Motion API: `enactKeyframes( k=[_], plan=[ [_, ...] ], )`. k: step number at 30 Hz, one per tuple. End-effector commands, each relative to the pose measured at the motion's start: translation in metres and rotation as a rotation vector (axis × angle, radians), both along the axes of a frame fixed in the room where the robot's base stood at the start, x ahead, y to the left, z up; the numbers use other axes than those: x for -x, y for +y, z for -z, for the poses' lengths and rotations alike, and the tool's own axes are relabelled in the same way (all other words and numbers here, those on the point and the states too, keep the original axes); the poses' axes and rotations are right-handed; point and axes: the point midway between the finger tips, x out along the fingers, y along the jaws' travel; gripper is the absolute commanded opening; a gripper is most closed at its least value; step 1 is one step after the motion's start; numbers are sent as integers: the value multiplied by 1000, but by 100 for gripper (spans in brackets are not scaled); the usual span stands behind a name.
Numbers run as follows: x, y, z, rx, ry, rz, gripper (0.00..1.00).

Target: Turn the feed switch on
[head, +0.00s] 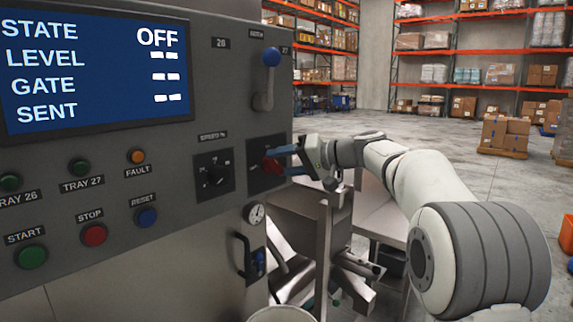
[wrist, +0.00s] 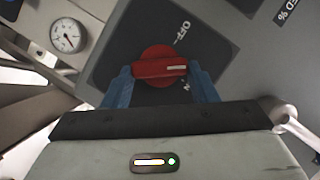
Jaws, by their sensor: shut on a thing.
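The feed switch is a red rotary knob (head: 271,165) on a dark square plate on the panel's right side. It also shows close up in the wrist view (wrist: 158,68). My gripper (head: 284,160) has its blue fingers on either side of the knob's bar and is shut on it. In the wrist view, the white mark on the knob points right, between the OFF lettering and a partly hidden label ending in N. The panel display (head: 95,70) shows STATE OFF, with dashes for LEVEL, GATE and SENT.
A black speed dial (head: 214,173) sits just left of the switch, and a blue-knobbed lever (head: 270,75) above it. START (head: 31,256), STOP (head: 93,235) and RESET (head: 146,217) buttons are lower left. A pressure gauge (head: 257,213) and steel framework stand below.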

Motion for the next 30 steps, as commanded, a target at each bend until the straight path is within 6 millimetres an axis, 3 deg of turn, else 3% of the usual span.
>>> enactKeyframes(
  k=[15,30],
  plan=[
    [-2,-1,5,-282,358,-1,30],
    [-2,-1,7,-405,515,-1,30]
  ],
)
